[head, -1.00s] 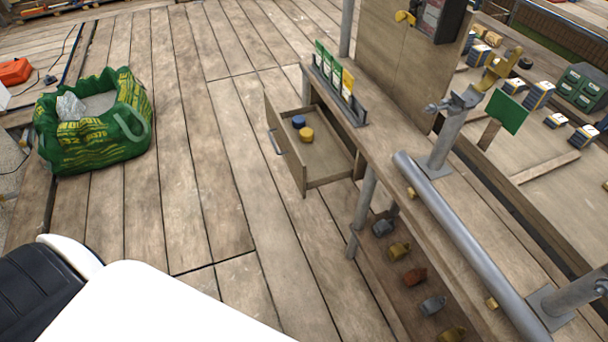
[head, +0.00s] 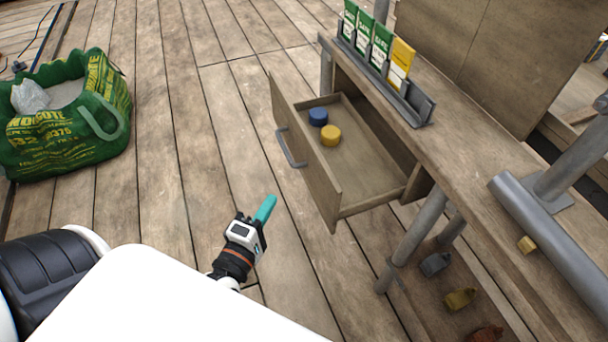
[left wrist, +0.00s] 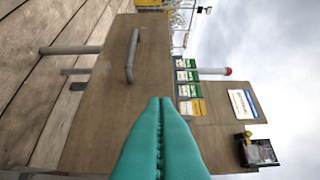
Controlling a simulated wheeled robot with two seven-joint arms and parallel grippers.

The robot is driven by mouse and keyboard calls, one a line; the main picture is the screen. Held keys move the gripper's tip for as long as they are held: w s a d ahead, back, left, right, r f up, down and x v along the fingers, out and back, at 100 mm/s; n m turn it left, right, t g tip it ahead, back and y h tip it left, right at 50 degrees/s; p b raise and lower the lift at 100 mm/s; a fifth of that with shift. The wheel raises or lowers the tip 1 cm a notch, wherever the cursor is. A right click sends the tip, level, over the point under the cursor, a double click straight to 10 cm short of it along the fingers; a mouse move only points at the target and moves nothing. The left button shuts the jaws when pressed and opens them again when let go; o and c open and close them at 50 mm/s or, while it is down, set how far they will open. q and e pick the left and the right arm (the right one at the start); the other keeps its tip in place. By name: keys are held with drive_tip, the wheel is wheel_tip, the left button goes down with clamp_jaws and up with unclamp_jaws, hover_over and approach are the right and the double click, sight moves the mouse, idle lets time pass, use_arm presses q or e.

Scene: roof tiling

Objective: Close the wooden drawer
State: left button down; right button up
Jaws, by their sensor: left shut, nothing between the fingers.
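The wooden drawer (head: 316,181) stands open, pulled out of the workbench towards the left in the head view. A blue round item (head: 318,116) and a yellow round item (head: 331,135) lie inside it. Its grey handle (head: 288,148) is on the front panel. My left gripper (head: 265,209) has teal fingers, is shut and empty, and is in front of the drawer, apart from the front panel in the head view. In the left wrist view the teal fingers (left wrist: 161,120) point towards the drawer front (left wrist: 105,110), with the handle (left wrist: 132,55) beyond their tips. My right gripper is not in view.
The workbench top (head: 465,145) carries a rack of green and yellow packets (head: 382,62) and a grey pipe (head: 550,235). Several small items lie on the lower shelf (head: 425,310). A green bag (head: 70,125) stands at the left. Bare floor lies between.

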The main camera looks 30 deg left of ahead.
use_arm(q)
approach(311, 156)
drive_tip(key=w+a, duration=0.3)
drive_tip(key=w+d, duration=0.2)
drive_tip(key=shift+w+d+r+b, duration=0.25)
drive_tip(key=shift+w+d+b, duration=0.05)
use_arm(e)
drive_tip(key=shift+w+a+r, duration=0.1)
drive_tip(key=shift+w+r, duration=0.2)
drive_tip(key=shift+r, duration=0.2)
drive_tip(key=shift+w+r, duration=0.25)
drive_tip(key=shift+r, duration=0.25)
